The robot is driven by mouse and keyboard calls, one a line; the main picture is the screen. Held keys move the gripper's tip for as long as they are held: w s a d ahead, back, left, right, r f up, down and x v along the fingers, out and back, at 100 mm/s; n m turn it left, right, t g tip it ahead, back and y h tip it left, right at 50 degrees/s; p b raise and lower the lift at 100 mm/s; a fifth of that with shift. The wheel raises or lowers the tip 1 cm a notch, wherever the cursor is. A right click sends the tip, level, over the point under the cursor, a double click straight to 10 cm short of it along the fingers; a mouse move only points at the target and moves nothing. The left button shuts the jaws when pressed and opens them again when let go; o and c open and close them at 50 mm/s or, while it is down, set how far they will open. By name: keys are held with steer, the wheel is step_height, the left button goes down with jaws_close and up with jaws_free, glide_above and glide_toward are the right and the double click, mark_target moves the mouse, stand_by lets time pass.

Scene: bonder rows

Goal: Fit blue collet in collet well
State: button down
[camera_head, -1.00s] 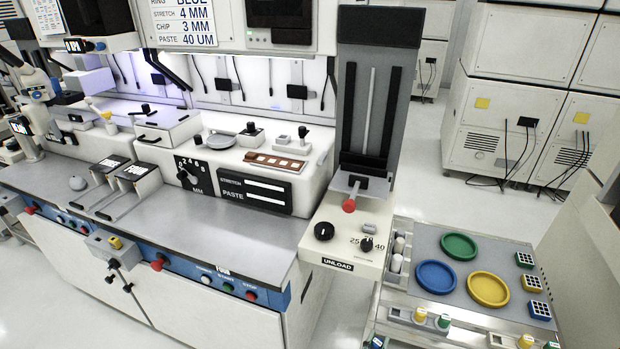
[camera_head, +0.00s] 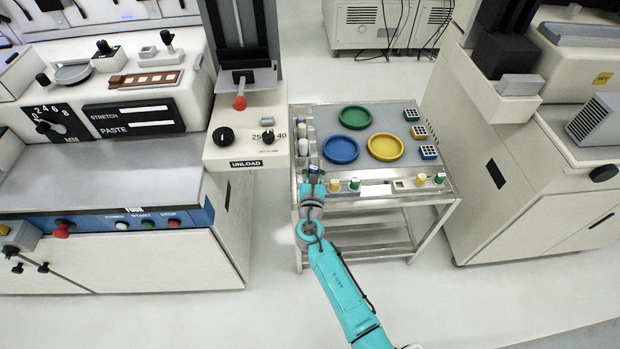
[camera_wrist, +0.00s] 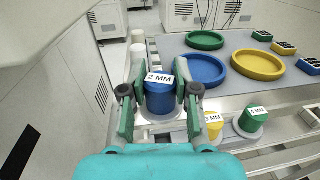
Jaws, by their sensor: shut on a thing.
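The blue collet (camera_wrist: 160,100), with a white top label reading 2 MM, is between the fingers of my gripper (camera_wrist: 160,105) in the wrist view. My gripper is shut on it from both sides. In the head view the blue collet (camera_head: 314,170) shows small at the front left corner of the steel cart, with my gripper (camera_head: 313,180) at it. I cannot tell whether its base still touches the cart's front rack. I cannot make out the collet well for certain in either view.
The cart (camera_head: 375,190) carries green (camera_head: 355,117), blue (camera_head: 341,149) and yellow (camera_head: 385,147) round trays. Yellow (camera_wrist: 213,124) and green (camera_wrist: 252,120) collets stand right of my gripper. The bonder (camera_head: 75,200) and its unload station (camera_head: 245,150) are left. Floor in front is clear.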

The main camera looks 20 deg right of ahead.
steer(key=shift+f, duration=0.1)
steer(key=shift+f, duration=2.3)
steer(key=shift+f, duration=1)
steer(key=shift+f, duration=0.65)
steer(key=c, duration=0.8)
jaws_free()
steer(key=v, duration=1.2)
